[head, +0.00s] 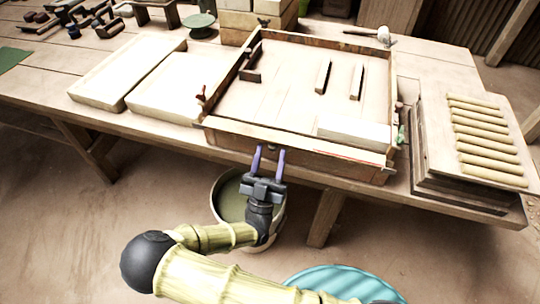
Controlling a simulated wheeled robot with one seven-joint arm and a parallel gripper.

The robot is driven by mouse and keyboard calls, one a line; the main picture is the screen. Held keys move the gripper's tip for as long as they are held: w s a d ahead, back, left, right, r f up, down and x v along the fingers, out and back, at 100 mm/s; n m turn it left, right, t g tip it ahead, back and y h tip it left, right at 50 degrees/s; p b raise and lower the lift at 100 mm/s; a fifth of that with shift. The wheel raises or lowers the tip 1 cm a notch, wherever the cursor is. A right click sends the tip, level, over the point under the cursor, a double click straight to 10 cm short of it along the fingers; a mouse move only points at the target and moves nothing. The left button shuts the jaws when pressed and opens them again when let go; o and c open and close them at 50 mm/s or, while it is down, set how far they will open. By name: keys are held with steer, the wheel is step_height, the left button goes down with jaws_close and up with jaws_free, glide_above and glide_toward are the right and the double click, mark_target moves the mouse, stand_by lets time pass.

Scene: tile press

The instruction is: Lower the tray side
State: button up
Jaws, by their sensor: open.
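The wooden tray (248,131) stands on the workbench with raised sides around a pale flat floor. Its near side runs along the bench's front edge and looks upright; a small dark fitting shows on its outer face. My gripper (268,150) is just in front of this near side, with two purple fingers pointing at it. The fingers are apart with nothing between them. I cannot tell whether the fingertips touch the wood. Inside the tray lie a pale block (353,132) at the near right, two slim bars (323,76) and a dark-handled piece (250,68).
Two pale slabs (125,75) lie left of the tray. A board with several rolls (487,140) stands on stacked panels at right. A mallet (382,35) lies behind. A bucket (222,205) stands on the floor below my gripper. A turquoise round object (335,280) is at the bottom.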

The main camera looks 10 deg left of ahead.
steer(key=d+b+v, duration=0.1)
steer(key=v, duration=1.6)
steer(key=shift+a, duration=0.45)
steer(key=s+a+r+m+g+h+p, duration=0.2)
steer(key=a+r+m+g+h+p, duration=0.2)
steer(key=a+r+g+h+p, duration=0.2)
steer(key=shift+s+a+r+g+h+p, duration=0.35)
steer(key=shift+a+g+h+p, duration=0.25)
steer(key=shift+g+h, duration=0.25)
steer(key=shift+w, duration=0.15)
steer(key=p+x, duration=0.1)
steer(key=x, duration=1.6)
steer(key=shift+r, duration=0.25)
